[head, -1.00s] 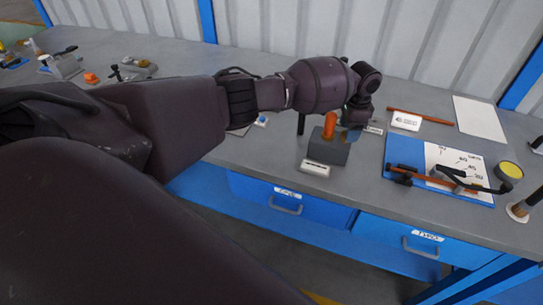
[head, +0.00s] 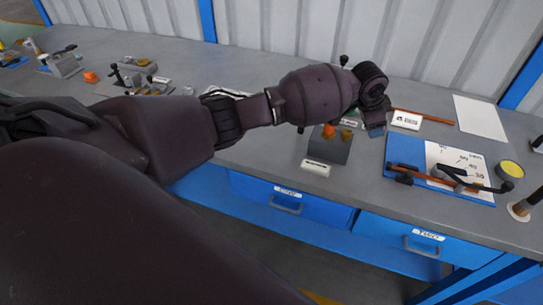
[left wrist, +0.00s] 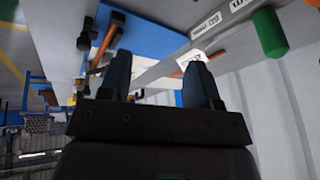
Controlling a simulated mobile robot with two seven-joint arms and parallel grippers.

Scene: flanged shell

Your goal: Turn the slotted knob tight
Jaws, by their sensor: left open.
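A dark grey block (head: 328,149) stands on the bench in the middle of the head view. An orange knob (head: 329,131) and a brass-coloured piece (head: 346,134) are on its top. I cannot make out a slot on either. My left gripper (head: 375,131) is just right of the block, with its fingers pointing down and apart from the knob. In the left wrist view my left gripper (left wrist: 158,75) has its two fingers spread with nothing between them. A green cylinder (left wrist: 268,32) shows there at upper right. My right gripper is in neither view.
A white label block (head: 316,168) lies in front of the grey block. A blue board (head: 405,150) with a paper and a dark-handled tool lies to the right. An orange rod (head: 424,115) and a white sign (head: 405,120) lie behind. Blue drawers are below the bench edge.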

